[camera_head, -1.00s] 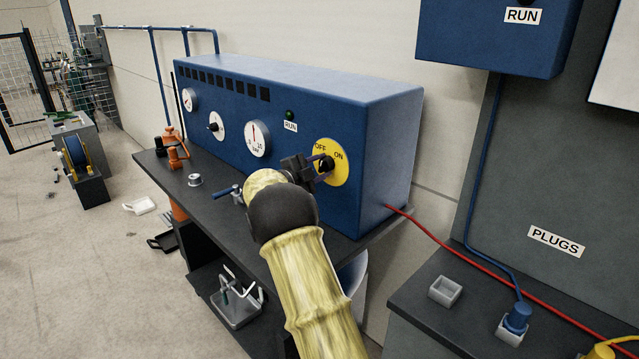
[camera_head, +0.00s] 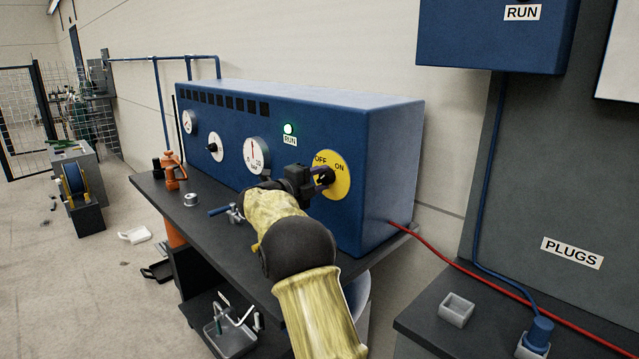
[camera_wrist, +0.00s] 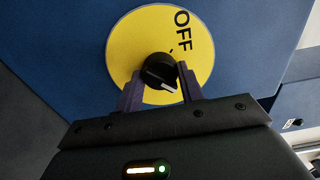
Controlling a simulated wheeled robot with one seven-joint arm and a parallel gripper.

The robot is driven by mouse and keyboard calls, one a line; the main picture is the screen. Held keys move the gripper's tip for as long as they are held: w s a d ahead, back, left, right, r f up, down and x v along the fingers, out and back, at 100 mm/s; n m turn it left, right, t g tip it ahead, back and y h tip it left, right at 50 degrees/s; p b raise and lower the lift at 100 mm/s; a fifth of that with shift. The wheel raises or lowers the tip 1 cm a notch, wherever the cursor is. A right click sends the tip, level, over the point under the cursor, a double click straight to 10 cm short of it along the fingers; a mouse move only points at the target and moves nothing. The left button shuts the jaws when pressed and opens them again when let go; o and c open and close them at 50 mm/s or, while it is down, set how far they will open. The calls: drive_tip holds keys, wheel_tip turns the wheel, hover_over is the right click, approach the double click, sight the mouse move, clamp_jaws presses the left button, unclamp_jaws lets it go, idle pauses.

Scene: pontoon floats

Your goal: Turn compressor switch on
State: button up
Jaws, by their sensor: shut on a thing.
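The compressor (camera_head: 320,130) is a blue box on a dark bench. Its switch is a black knob (camera_wrist: 158,72) on a yellow disc (camera_head: 340,172) marked OFF and ON. My gripper (camera_head: 322,178) is at the disc, its two fingers on either side of the knob and shut on it. In the wrist view, the knob's white line points away from the word OFF, toward the lower right. The ON label is not visible there. The RUN lamp (camera_head: 288,129) glows green. The fingers partly hide the knob in the head view.
Gauges (camera_head: 257,155) line the compressor's front. The bench (camera_head: 200,215) carries an orange item (camera_head: 172,170), a metal ring (camera_head: 191,199) and a blue-handled valve (camera_head: 225,210). A red hose (camera_head: 455,262) runs right to a bench with a small grey box (camera_head: 456,309).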

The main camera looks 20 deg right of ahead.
drive_tip(key=shift+f, duration=0.1)
drive_tip(key=o, duration=1)
drive_tip(key=shift+a, duration=0.1)
drive_tip(key=b+v, duration=0.2)
drive_tip(key=v, duration=1.5)
drive_tip(key=shift+a, duration=0.15)
